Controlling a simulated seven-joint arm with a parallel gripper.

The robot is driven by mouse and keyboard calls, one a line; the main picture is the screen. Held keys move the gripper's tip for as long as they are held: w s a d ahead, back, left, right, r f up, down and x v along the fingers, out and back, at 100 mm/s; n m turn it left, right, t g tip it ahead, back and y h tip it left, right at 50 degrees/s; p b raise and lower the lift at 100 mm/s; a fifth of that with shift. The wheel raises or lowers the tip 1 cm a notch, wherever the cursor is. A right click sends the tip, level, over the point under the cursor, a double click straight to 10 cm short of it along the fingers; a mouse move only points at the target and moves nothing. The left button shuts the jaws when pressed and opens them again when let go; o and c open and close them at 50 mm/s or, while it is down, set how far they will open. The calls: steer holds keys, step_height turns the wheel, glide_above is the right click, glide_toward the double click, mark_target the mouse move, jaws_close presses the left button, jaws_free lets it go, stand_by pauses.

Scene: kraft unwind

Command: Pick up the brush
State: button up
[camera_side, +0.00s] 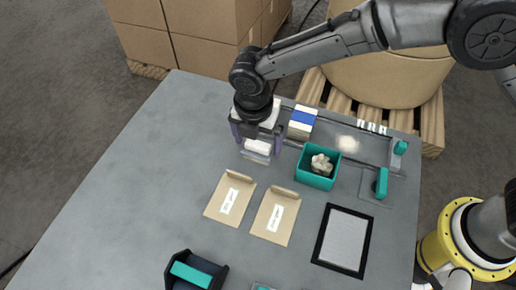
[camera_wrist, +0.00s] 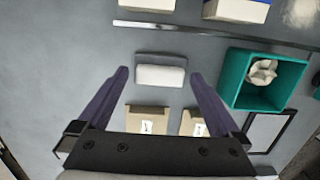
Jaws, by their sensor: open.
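A small block with a grey back and a white face, which looks like the brush (camera_wrist: 161,72), lies on the grey table. In the wrist view it sits ahead of and between the two purple fingers of my gripper (camera_wrist: 159,76), with a gap on each side. In the side view my gripper (camera_side: 257,142) points down over the brush (camera_side: 257,149), and the fingers partly hide it. The jaws are open and hold nothing. I cannot tell the exact height of the fingertips above the table.
A teal bin (camera_side: 316,178) with crumpled pale paper stands right of my gripper. A blue-and-white box (camera_side: 302,123) is behind it. Two kraft envelopes (camera_side: 229,199) (camera_side: 275,215) lie in front, with a black-framed panel (camera_side: 343,240) to their right. The table's left side is clear.

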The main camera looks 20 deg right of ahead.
steer(key=shift+w+d+f, duration=0.1)
steer(key=shift+d+f, duration=0.05)
steer(key=shift+f, duration=1.15)
steer(key=c, duration=1.1)
steer(key=shift+r, duration=0.15)
steer(key=shift+r, duration=0.65)
steer(key=s+d+r, duration=0.9)
steer(key=s+r, duration=0.1)
steer(key=r, duration=0.1)
steer(key=shift+s+r, duration=0.25)
steer(key=shift+s, duration=0.15)
